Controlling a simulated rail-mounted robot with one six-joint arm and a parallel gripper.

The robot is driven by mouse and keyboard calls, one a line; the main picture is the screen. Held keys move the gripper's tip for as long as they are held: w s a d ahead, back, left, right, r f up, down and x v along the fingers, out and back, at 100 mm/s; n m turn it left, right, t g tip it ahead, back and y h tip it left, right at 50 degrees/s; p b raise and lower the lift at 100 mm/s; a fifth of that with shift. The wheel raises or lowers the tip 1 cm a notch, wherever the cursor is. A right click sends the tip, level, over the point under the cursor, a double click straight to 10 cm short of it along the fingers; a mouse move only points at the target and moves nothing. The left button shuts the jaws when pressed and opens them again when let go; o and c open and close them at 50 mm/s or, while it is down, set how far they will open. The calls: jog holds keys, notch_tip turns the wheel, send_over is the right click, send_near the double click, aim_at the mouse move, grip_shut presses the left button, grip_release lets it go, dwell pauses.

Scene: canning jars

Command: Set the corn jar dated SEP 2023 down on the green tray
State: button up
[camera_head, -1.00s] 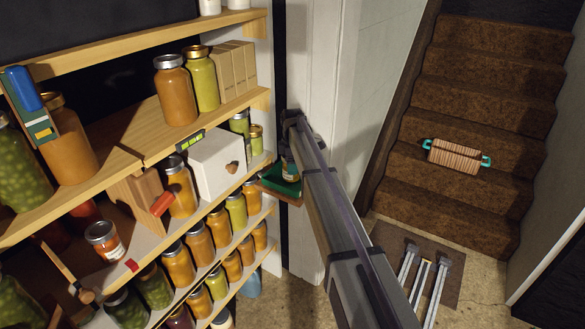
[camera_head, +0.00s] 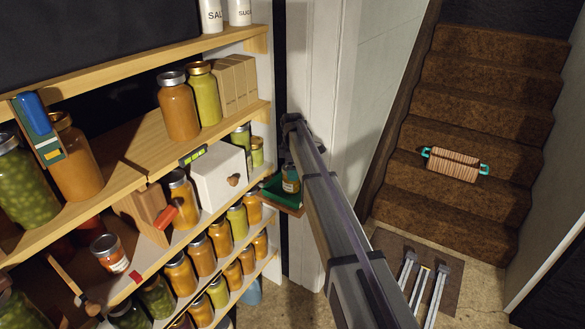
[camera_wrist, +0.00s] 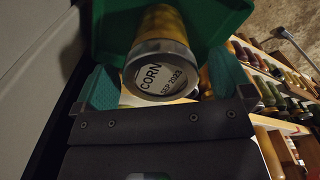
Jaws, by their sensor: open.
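The corn jar (camera_wrist: 160,68) shows in the wrist view with a grey lid reading CORN and SEP 2023. It rests on the green tray (camera_wrist: 225,18). My gripper (camera_wrist: 164,85) is open, with one teal finger pad on each side of the lid and a visible gap at the right. In the head view the jar (camera_head: 290,180) stands upright on the green tray (camera_head: 266,191) by the shelf's right end. My arm hides part of the tray and most of my gripper there.
Shelves at the left hold several jars, a white box (camera_head: 217,172) and a wooden block with a red-handled tool (camera_head: 163,216). A white post (camera_head: 318,85) stands behind my arm. A basket with teal handles (camera_head: 453,163) sits on the stairs (camera_head: 480,130).

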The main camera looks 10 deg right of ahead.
notch_tip(320, 180, up, 9)
jog(key=p, duration=0.7)
jog(key=shift+s, duration=0.15)
jog(key=s+m, duration=1.6)
jog(key=s, duration=2.5)
jog(key=shift+a, duration=0.25)
jog(key=shift+f, duration=0.1)
